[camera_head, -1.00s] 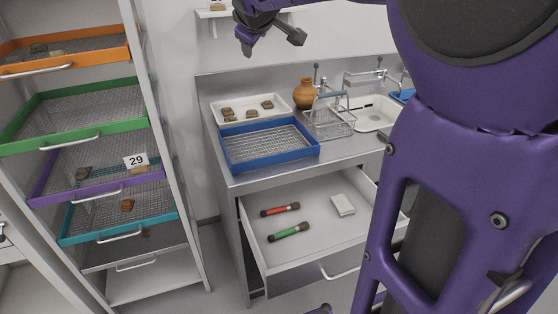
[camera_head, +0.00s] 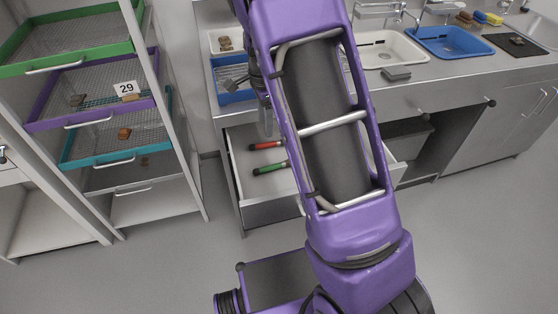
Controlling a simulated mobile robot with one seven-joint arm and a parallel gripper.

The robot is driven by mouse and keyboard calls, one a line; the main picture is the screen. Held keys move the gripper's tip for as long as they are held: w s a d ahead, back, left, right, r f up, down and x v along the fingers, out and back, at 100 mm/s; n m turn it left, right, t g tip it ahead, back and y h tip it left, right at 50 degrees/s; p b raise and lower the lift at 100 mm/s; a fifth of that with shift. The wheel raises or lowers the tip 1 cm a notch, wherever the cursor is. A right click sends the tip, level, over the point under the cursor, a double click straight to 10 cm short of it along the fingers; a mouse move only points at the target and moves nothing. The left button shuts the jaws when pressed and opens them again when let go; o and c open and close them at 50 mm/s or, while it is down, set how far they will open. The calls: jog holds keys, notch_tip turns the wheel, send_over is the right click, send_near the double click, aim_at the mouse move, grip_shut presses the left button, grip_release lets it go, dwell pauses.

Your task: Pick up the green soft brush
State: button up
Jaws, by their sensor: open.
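The green brush (camera_head: 270,168) lies in the open drawer (camera_head: 236,178), below a red brush (camera_head: 265,146). Its green handle shows, but its right end is hidden behind my purple arm. My gripper (camera_head: 266,128) is partly hidden beside the arm, pointing down over the back left part of the drawer. It is open and appears apart from both brushes.
A blue mesh tray (camera_head: 237,98) and a white tray (camera_head: 215,44) with sherds stand on the counter above the drawer. A shelf rack with coloured trays (camera_head: 95,121) stands at left. The floor (camera_head: 180,270) between is clear.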

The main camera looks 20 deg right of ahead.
jog(key=b, duration=0.2)
send_over(270, 166)
jog(key=f, duration=1.1)
jog(key=shift+w+a+f, duration=0.3)
jog(key=shift+w+f, duration=0.05)
jog(key=f, duration=0.3)
jog(key=f+b, duration=0.1)
jog(key=shift+s+d+f, duration=0.25)
jog(key=shift+s+d, duration=0.05)
jog(key=shift+s, duration=0.1)
jog(key=shift+f, duration=0.45)
jog(key=shift+c, duration=0.2)
grip_shut()
